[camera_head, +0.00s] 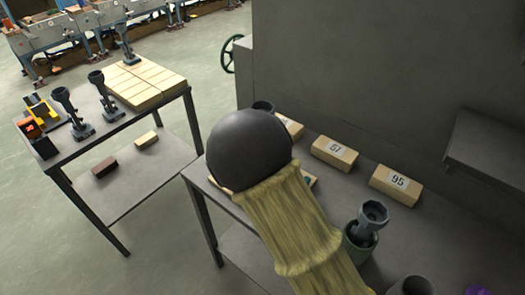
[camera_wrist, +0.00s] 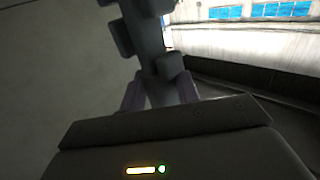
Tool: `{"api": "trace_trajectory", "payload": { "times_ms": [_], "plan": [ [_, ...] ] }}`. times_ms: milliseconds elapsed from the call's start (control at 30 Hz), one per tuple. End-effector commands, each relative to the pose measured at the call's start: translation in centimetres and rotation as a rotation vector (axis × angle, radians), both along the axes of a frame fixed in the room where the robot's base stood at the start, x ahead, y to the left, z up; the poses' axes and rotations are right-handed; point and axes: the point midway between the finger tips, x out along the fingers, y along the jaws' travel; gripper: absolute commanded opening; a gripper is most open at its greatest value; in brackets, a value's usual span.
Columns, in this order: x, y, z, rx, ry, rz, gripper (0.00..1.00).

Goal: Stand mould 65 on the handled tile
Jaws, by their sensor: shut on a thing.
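My gripper (camera_wrist: 160,95) is shut on a dark grey mould (camera_wrist: 143,30) with a stem and side lobes in the wrist view. No number shows on it there. In the head view my arm hides the gripper. A similar cup-topped dark mould (camera_head: 371,215) stands in a green pot on the right bench. Others (camera_head: 66,108) (camera_head: 104,92) (camera_head: 125,42) stand on the left table. I cannot read a 65 on any of them. No tile with a handle can be made out; a pale piece with a teal edge (camera_head: 310,181) shows partly behind my arm.
Blocks labelled 57 (camera_head: 334,152) and 95 (camera_head: 396,184) sit along the right bench's back, near a wall. A third block (camera_head: 291,127) is partly hidden. A dark pot (camera_head: 411,286) stands in front. The left table (camera_head: 153,116) holds pale tiles (camera_head: 147,82); a floor gap separates the tables.

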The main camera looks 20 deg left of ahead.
Motion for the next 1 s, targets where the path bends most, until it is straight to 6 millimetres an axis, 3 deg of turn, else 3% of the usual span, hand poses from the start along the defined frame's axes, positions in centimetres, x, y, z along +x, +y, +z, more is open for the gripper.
{"api": "trace_trajectory", "payload": {
  "times_ms": [167,567,1000],
  "plan": [
    [0.0,0.0,-1.6,0.001,-0.002,0.000,0.00],
    [0.1,-0.1,-2.0,0.001,-0.003,-0.003,0.00],
    [0.1,-0.1,-5.9,0.001,-0.003,-0.001,0.00]
  ]
}}
